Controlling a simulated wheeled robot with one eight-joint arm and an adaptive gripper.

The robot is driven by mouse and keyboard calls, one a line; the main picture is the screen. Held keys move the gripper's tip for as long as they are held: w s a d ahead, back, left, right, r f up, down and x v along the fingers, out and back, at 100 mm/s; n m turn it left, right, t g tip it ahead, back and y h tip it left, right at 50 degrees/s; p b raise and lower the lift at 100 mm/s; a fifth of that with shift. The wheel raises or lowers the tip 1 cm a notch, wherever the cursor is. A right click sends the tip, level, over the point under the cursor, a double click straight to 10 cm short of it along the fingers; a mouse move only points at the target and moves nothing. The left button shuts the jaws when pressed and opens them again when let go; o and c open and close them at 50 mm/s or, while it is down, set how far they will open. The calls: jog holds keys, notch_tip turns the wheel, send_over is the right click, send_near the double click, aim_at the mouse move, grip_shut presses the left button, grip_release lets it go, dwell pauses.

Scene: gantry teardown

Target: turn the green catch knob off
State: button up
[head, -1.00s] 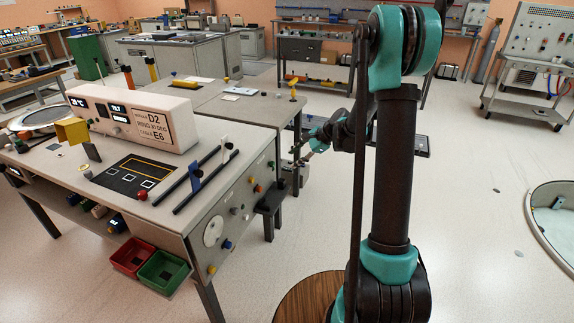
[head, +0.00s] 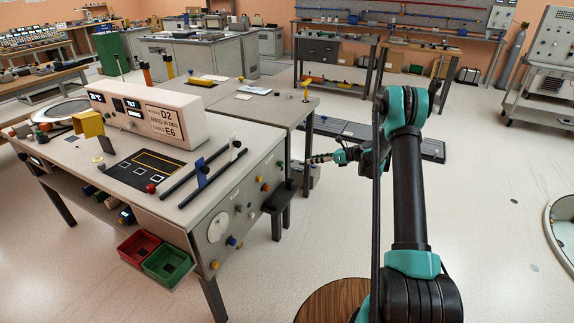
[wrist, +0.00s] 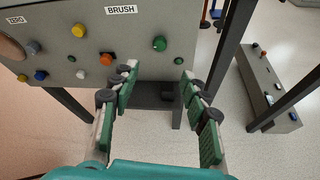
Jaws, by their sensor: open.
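A round green knob (wrist: 159,43) sits on the grey side panel (wrist: 130,35) of the bench, below and right of the BRUSH label. A smaller green button (wrist: 178,60) is to its lower right. I cannot tell from the frames which of the two is the catch knob. My gripper (wrist: 158,74) is open and empty, its green-padded fingers spread below the larger green knob in the wrist view, not touching it. In the head view my gripper (head: 318,159) is to the right of the bench panel, apart from it.
An orange-red knob (wrist: 107,59) and several yellow, blue, white and grey knobs share the panel. A dark step-like shelf (wrist: 153,95) juts out below it. A grey box with knobs (wrist: 268,88) stands to the right. Open floor (head: 300,235) lies in front of the bench.

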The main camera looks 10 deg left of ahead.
aim_at(283, 163)
jog(key=x, duration=1.6)
grip_shut()
